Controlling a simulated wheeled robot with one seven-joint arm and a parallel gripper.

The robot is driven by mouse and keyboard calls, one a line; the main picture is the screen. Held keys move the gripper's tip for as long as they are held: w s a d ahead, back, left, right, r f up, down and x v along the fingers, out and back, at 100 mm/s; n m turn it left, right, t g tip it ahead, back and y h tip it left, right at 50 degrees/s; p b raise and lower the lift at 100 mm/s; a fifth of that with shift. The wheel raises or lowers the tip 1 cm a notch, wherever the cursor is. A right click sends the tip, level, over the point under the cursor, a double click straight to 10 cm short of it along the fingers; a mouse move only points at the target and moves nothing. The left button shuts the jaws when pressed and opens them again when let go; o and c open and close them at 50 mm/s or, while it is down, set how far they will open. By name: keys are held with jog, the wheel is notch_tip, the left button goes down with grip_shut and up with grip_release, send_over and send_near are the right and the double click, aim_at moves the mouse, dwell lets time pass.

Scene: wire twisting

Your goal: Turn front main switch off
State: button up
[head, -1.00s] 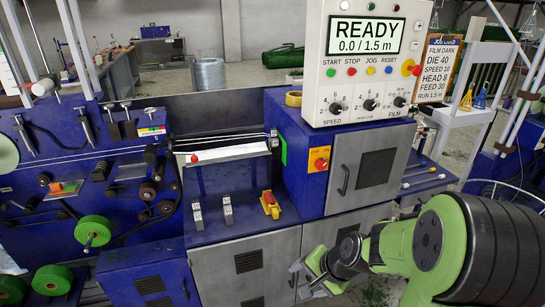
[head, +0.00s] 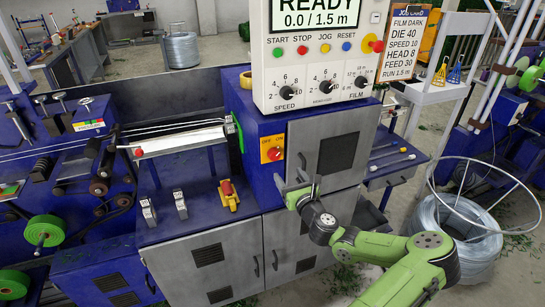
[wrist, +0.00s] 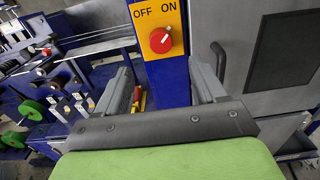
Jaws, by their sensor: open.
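The main switch is a red rotary knob (head: 274,154) on a yellow plate, on the blue front of the machine cabinet. In the wrist view the knob (wrist: 160,40) shows under the words OFF and ON, and its white mark points up and right, toward ON. My gripper (head: 301,187) is in front of the cabinet, below and right of the knob in the head view. In the wrist view my gripper (wrist: 161,78) has its two grey fingers wide apart with nothing between them. The knob is beyond the fingertips, and I see no contact.
A white control panel (head: 320,68) reading READY is above the switch. A grey cabinet door with a handle (head: 301,165) is just right of it. A red and yellow device (head: 229,195) sits on the blue ledge to the left. A wire coil (head: 467,235) stands at right.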

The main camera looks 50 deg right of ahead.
aim_at(274, 157)
jog(key=x, duration=1.1)
jog(key=c, duration=1)
jog(key=n, duration=0.4)
jog(key=shift+n, duration=0.3)
jog(key=n+b, duration=0.2)
jog(key=n, duration=0.2)
jog(key=shift+w+a+f, duration=0.1)
jog(key=n+b, duration=0.3)
jog(key=n, duration=0.2)
jog(key=shift+f+b, duration=0.15)
jog(key=shift+b, duration=0.2)
jog(key=shift+a+n+b, duration=0.1)
jog(key=shift+n+b, duration=1.8)
jog(key=shift+n, duration=0.3)
